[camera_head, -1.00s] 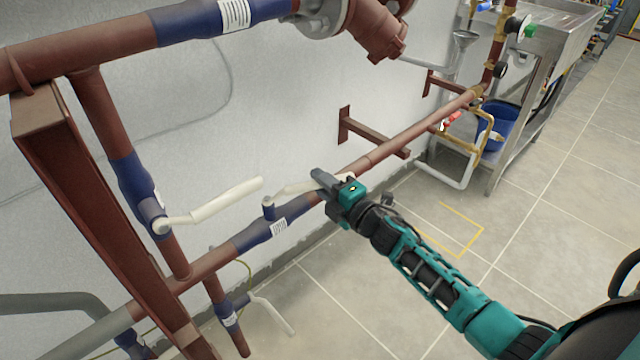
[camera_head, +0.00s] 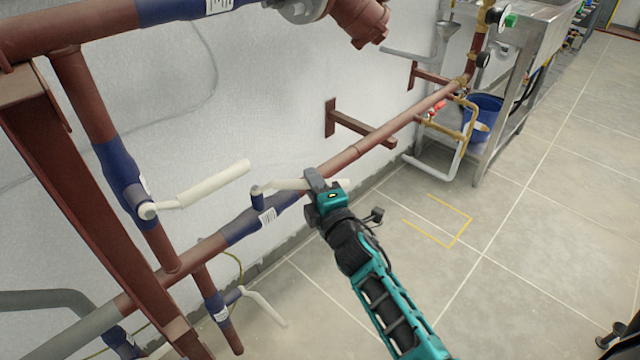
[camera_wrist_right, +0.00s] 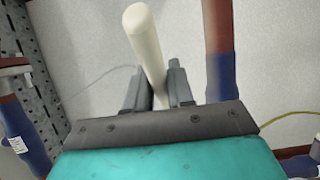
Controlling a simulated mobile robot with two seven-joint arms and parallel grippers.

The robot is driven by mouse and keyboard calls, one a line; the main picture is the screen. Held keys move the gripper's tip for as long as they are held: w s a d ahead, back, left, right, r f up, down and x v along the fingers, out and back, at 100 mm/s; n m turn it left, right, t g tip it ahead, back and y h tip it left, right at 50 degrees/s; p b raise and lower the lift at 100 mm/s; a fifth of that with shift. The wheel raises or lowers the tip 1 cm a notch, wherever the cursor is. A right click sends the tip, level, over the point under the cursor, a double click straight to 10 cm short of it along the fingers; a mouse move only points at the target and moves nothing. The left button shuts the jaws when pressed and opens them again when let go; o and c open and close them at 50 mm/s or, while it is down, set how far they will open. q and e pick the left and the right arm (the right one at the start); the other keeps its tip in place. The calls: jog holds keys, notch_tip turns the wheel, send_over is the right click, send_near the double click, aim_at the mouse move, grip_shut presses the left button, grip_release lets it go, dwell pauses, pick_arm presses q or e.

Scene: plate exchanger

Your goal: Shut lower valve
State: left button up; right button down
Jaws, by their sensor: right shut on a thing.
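The lower valve is a blue section (camera_head: 245,228) with a white label on the sloping red-brown lower pipe. Its white lever handle (camera_head: 283,184) points right, roughly along the pipe. My right gripper (camera_head: 318,183) is shut on this handle near its outer end, and a short tip sticks out past the fingers. In the right wrist view the pale handle (camera_wrist_right: 146,45) runs between the two dark fingers (camera_wrist_right: 157,92). My left gripper is not in view.
Another white lever (camera_head: 212,184) sits on the blue valve of the upright pipe at left. A lower white handle (camera_head: 262,305) hangs below the pipe. A red-brown support beam (camera_head: 75,210) stands at left. A wall bracket (camera_head: 360,125) is behind.

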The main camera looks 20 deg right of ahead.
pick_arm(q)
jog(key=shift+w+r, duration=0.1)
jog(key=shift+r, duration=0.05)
pick_arm(e)
jog(key=shift+s, duration=0.1)
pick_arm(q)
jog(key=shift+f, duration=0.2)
pick_arm(e)
jog(key=c, duration=1.1)
grip_release()
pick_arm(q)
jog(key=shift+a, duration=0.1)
pick_arm(e)
jog(key=shift+o, duration=0.2)
